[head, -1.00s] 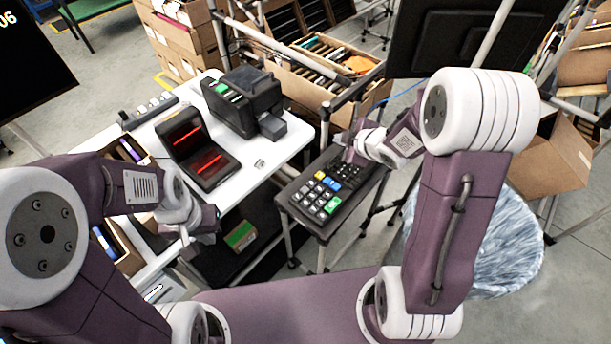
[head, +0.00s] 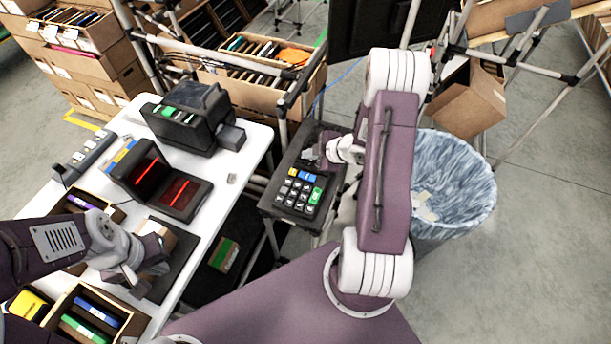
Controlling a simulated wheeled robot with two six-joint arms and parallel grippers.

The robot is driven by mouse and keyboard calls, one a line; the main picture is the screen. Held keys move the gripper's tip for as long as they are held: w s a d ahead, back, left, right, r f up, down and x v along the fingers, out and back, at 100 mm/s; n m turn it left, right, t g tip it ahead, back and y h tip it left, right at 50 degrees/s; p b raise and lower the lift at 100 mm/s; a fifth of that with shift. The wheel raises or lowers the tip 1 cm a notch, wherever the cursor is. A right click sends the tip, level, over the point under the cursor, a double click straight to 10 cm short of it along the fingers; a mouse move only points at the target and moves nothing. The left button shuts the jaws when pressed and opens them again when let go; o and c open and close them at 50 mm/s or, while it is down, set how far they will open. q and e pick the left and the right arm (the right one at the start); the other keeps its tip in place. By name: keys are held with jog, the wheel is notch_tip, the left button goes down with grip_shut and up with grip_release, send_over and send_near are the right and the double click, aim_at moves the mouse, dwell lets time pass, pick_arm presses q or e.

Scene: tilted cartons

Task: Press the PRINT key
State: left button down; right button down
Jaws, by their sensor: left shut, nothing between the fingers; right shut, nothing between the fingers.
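A dark keypad (head: 285,204) with white, blue, yellow and green keys sits on a small stand right of the white table. The key labels are too small to read, so I cannot tell which is PRINT. One green key (head: 316,195) is at its right side. My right gripper (head: 312,160) is shut and empty, over the keypad's far end; I cannot tell whether it touches. It and the arm hide some of the far keys. My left gripper (head: 158,266) is shut and empty, over a dark pad near the white table's front, away from the keypad.
A black printer-like device (head: 188,118) with green buttons and a scanner with red lines (head: 181,194) stand on the white table (head: 226,195). Open boxes of coloured items (head: 93,312) are at front left. A bin with a bluish liner (head: 452,180) stands right of my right arm.

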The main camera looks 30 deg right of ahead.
aim_at(310, 177)
jog(key=f+b, duration=0.8)
jog(key=shift+s+d+f, duration=0.1)
jog(key=shift+d+f, duration=0.1)
jog(key=shift+f, duration=0.2)
dwell(1.6)
jog(key=shift+f+b, duration=0.35)
jog(key=shift+f, duration=0.05)
